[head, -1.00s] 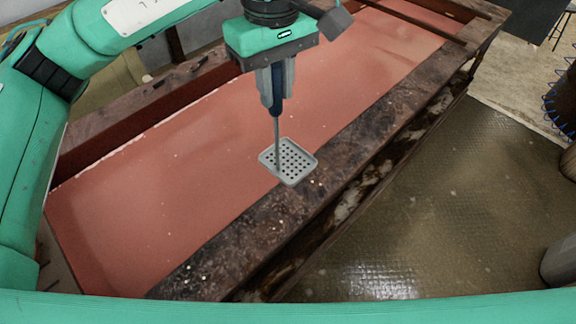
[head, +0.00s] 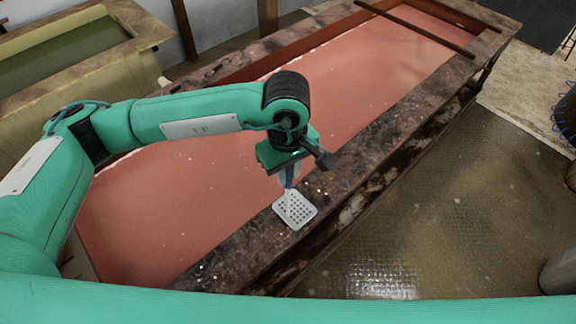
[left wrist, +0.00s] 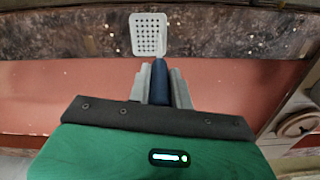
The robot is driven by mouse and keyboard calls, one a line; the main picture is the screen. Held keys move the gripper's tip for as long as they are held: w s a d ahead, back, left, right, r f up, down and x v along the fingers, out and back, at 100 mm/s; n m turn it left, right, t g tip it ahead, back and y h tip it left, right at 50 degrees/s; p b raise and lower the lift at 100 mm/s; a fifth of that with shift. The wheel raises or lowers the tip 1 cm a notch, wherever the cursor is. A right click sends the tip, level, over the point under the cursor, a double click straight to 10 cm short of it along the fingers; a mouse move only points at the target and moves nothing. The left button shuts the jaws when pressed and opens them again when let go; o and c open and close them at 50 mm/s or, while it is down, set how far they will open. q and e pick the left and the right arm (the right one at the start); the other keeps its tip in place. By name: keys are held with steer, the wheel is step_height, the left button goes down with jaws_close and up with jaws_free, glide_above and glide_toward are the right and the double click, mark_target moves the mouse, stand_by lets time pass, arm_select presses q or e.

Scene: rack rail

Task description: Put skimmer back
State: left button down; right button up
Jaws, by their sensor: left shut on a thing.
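The skimmer (head: 296,211) has a pale square perforated plate and a dark blue handle. My left gripper (head: 288,178) is shut on the handle, with the plate below it. In the head view the plate shows over the dark, worn near rim of the vat. Whether it touches the rim I cannot tell. In the left wrist view the plate (left wrist: 149,36) shows beyond the fingers (left wrist: 160,84), against the dark rim, with the blue handle between them. My right gripper is not in view.
The long vat (head: 250,255) holds pinkish-red liquid (head: 170,200). A second vat (head: 150,40) with greenish content stands at the back left. Open floor (head: 430,210) lies to the right.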

arm_select(q)
steer(key=shift+f+b, duration=0.2)
steer(key=shift+b, duration=0.25)
steer(key=c, duration=1.3)
jaws_free()
steer(key=shift+r, duration=0.1)
steer(key=shift+r+p, duration=0.15)
steer(key=shift+p, duration=0.2)
steer(key=shift+r, duration=0.15)
step_height(320, 180, up, 11)
steer(key=b, duration=0.4)
steer(key=shift+r, duration=0.35)
steer(key=shift+f, duration=0.1)
